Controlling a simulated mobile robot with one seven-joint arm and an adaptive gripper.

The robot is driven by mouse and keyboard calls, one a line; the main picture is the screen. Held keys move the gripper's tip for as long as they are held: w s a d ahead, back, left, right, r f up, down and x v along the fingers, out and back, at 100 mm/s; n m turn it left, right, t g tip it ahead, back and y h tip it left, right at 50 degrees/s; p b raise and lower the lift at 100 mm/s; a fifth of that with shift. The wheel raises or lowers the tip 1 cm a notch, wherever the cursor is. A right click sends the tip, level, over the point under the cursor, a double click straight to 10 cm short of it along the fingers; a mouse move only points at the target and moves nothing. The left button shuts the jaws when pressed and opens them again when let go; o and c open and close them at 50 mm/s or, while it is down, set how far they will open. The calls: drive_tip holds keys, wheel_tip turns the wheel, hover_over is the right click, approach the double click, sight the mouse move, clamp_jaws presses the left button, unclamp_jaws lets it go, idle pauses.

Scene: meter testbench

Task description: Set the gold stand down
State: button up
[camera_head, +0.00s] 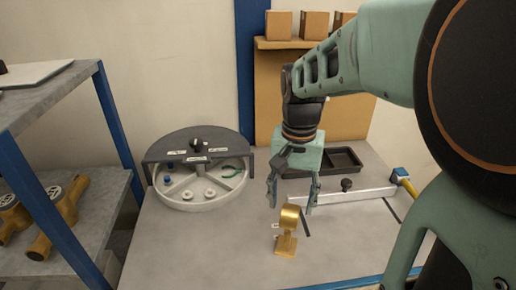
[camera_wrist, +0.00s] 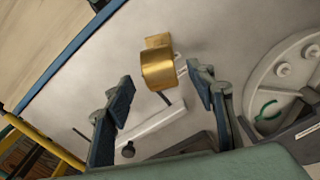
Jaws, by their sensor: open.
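The gold stand (camera_head: 287,243) is upright on the grey bench top, with a square foot and a round drum-like head. It also shows in the wrist view (camera_wrist: 158,68), beyond and roughly between the fingertips. My gripper (camera_head: 291,202) points down over the bench, just behind the stand in the head view. Its two fingers are spread wide in the wrist view (camera_wrist: 161,78), with nothing held between them. I see no finger touching the stand.
A round sectioned tray (camera_head: 200,190) with a dark half cover stands at the left. A black tray (camera_head: 335,160) lies behind my gripper. A pale bar (camera_head: 350,195) with a black knob lies at the right. The bench's front left is clear.

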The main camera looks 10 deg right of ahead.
sight(291, 208)
wheel_tip(291, 208, down, 3)
drive_tip(key=shift+f, duration=0.2)
clamp_jaws()
idle(0.3)
drive_tip(key=shift+w+r, duration=0.1)
